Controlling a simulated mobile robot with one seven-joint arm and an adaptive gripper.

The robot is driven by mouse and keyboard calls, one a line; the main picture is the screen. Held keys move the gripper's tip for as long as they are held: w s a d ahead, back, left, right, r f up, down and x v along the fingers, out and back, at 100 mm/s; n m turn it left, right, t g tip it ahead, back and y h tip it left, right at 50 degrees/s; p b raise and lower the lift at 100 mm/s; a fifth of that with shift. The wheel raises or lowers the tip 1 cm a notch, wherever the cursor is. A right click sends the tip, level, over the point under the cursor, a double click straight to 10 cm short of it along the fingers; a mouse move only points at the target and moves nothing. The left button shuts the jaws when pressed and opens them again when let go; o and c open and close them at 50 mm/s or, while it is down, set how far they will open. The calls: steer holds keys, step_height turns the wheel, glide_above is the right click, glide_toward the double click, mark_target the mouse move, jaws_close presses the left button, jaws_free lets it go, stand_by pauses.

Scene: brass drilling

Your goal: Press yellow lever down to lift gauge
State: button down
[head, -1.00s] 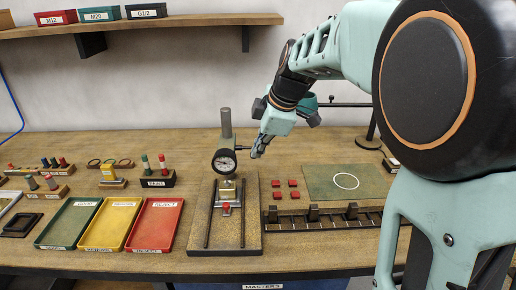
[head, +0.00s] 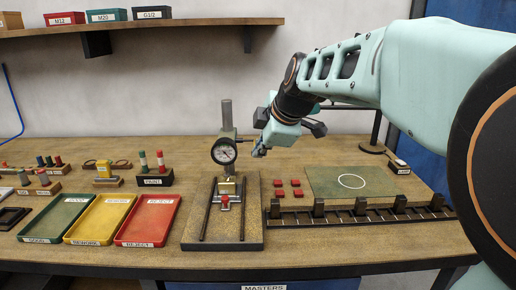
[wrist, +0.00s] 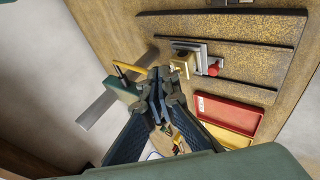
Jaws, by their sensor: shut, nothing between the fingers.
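The dial gauge (head: 224,152) has a round white face and sits on an upright grey post (head: 227,114) above the base plate (head: 222,238). In the wrist view a slim yellow bar, which looks like the yellow lever (wrist: 128,67), shows beside the grey post (wrist: 97,111) and green bracket. In the head view I cannot make out the lever clearly. My gripper (head: 259,152) is just right of the gauge, at about its height. In the wrist view my gripper (wrist: 160,96) has its fingers together with nothing held; they hide part of the gauge assembly. I cannot tell whether they touch the lever.
Green (head: 57,219), yellow (head: 98,219) and red (head: 149,221) trays lie left of the base plate. Several red blocks (head: 295,194), a green mat (head: 325,181) and a dark rack (head: 360,214) lie to the right. A shelf (head: 140,27) hangs above.

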steer(key=f+b, duration=0.1)
steer(key=b, duration=0.1)
steer(key=shift+s+f+b, duration=0.15)
steer(key=shift+f+b, duration=0.15)
steer(key=shift+f, duration=0.1)
steer(key=shift+r+p, duration=0.45)
steer(key=shift+r, duration=0.3)
steer(key=shift+r, duration=0.1)
